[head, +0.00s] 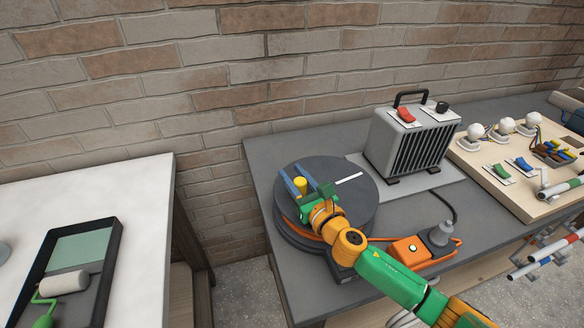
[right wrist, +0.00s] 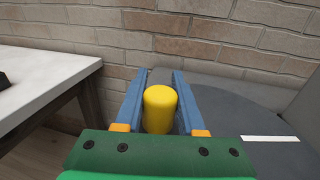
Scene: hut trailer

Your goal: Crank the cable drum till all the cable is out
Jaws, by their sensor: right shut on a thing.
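The cable drum (head: 352,205) lies flat on the grey bench, a dark round disc with a white stripe on top. Orange cable (head: 298,231) shows below the disc at its left front edge; how much is wound there is hidden. A yellow crank knob (head: 300,185) stands upright on the disc's left part. My right gripper (head: 296,178) is shut on the knob, its blue fingers on either side. The knob (right wrist: 160,110) also shows between the fingers in the right wrist view. My forearm covers the drum's front right. My left gripper is out of view.
An orange socket box (head: 408,250) with a grey plug (head: 440,236) sits right of the drum. A grey heater (head: 408,145) stands behind it, and a wooden lamp board (head: 480,168) lies further right. A white table (head: 130,200) with a black tray (head: 105,236) is left, across a gap.

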